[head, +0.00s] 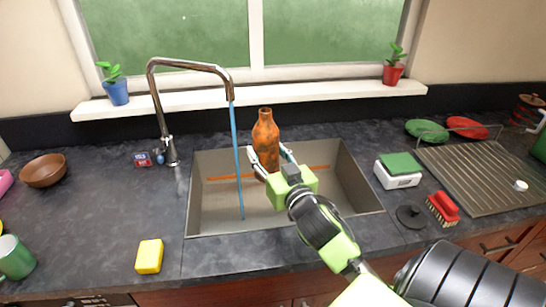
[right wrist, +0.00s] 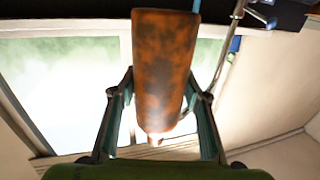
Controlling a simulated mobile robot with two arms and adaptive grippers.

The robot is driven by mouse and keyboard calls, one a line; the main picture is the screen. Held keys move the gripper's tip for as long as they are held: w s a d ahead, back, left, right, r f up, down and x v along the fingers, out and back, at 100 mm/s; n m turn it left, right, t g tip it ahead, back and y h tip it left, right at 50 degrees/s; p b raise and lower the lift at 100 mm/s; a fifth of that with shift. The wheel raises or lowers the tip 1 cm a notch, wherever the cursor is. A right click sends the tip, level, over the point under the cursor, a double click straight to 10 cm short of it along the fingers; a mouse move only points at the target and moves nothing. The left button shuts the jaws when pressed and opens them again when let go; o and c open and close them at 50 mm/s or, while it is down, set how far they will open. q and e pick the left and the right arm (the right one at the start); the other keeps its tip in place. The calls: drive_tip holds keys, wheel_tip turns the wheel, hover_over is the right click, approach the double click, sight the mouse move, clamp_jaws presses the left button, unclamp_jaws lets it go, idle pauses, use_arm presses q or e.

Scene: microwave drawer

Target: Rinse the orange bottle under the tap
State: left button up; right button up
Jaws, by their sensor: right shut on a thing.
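The orange bottle (head: 266,138) has dark blotches and stands upright above the sink (head: 358,196) in the head view. My right gripper (head: 270,160) is shut on it, with a finger on each side. In the right wrist view the bottle (right wrist: 163,70) sits between the two fingers of the right gripper (right wrist: 160,105). The tap (head: 190,64) curves over the sink from the left. A blue stream of water (head: 236,150) falls from it into the basin, to the left of the bottle in the head view. My left gripper is not in view.
A yellow sponge (head: 149,256) lies on the counter left of the sink. A white box with a green pad (head: 398,172), a red brush (head: 443,208) and a drying rack (head: 480,175) are to the right. The window sill (head: 250,98) runs behind.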

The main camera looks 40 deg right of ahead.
drive_tip(key=w, duration=0.2)
drive_tip(key=shift+w+f+b, duration=0.3)
drive_tip(key=shift+w+b, duration=0.05)
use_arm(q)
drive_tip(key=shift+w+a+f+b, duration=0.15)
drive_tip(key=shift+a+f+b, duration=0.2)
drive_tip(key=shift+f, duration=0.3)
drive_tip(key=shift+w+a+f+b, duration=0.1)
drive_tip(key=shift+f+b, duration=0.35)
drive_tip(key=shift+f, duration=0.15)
use_arm(e)
drive_tip(key=w+f, duration=0.1)
drive_tip(key=w, duration=0.6)
drive_tip(key=shift+w+f, duration=0.2)
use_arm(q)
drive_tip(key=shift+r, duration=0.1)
use_arm(e)
drive_tip(key=shift+d, duration=0.2)
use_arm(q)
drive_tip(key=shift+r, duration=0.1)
use_arm(e)
drive_tip(key=shift+d, duration=0.4)
drive_tip(key=shift+a, duration=0.15)
use_arm(q)
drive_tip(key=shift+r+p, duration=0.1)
drive_tip(key=shift+p, duration=0.25)
use_arm(e)
drive_tip(key=shift+a, duration=0.5)
